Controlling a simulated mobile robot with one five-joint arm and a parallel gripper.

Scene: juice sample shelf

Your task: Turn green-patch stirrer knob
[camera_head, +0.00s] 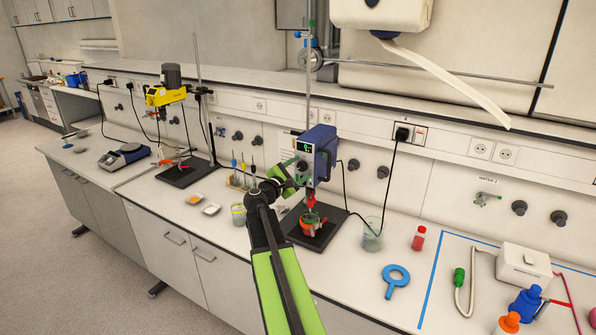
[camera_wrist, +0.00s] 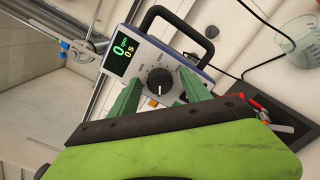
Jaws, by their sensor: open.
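The blue stirrer (camera_head: 318,152) is clamped on a stand on the bench, its display lit green. In the wrist view its dark round knob (camera_wrist: 159,81) sits on the pale front panel, below and right of the display (camera_wrist: 123,51), which shows zeros. A small orange button (camera_wrist: 155,102) is under the knob. My gripper (camera_head: 288,176) is in front of the stirrer. In the wrist view its green fingers (camera_wrist: 162,86) are apart, one on each side of the knob; I cannot tell whether they touch it. In the head view my gripper hides most of the knob area.
A yellow stirrer (camera_head: 166,95) stands on another stand to the left. An orange-collared vessel (camera_head: 309,224) stands below the blue stirrer. A black cable hangs beside it.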

